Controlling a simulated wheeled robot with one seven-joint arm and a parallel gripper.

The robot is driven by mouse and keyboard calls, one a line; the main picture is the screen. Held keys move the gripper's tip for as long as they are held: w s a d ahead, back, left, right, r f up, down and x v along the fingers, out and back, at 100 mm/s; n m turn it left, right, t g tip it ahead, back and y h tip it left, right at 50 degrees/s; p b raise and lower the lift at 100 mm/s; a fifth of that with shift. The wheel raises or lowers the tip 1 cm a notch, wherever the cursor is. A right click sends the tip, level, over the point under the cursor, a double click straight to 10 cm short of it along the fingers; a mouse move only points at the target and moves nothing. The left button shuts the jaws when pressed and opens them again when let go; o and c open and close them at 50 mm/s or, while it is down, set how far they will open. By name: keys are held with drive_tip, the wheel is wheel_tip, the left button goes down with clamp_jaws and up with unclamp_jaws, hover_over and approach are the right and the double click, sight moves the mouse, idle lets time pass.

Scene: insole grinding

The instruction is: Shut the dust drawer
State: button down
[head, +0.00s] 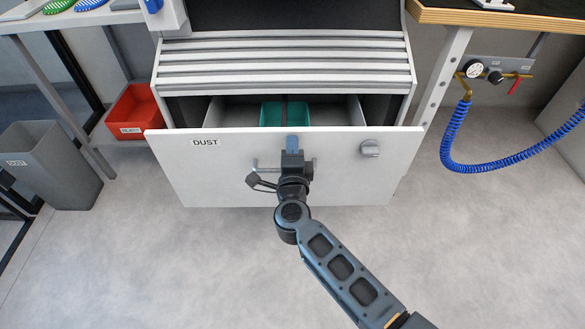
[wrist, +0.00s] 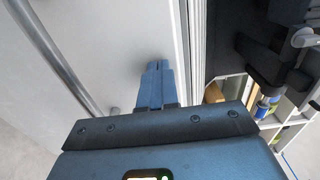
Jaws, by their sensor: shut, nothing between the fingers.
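The dust drawer (head: 225,170), with a white front labelled DUST, stands pulled out of the grey cabinet. Its inside shows behind the front's top edge. A bar handle (head: 265,169) crosses the front, partly hidden by my arm; it also shows in the wrist view (wrist: 62,52) at the left. A round grey knob (head: 370,149) sits on the right of the front. My gripper (head: 292,141) is shut and empty at the middle of the front, just under its top edge. In the wrist view its closed fingertips (wrist: 155,66) lie over the white front (wrist: 115,40); I cannot tell whether they touch.
A red bin (head: 131,110) and a grey waste bin (head: 50,165) stand at the left. A coiled blue hose (head: 450,135) hangs at the right. The floor before the drawer is clear.

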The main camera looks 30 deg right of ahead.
drive_tip(key=b+x, duration=0.3)
drive_tip(key=x, duration=1.2)
drive_tip(key=shift+w+d+b, duration=0.15)
drive_tip(key=shift+w+b, duration=0.15)
drive_tip(key=shift+b, duration=0.05)
drive_tip(key=shift+d+r, duration=0.1)
drive_tip(key=shift+r, duration=0.15)
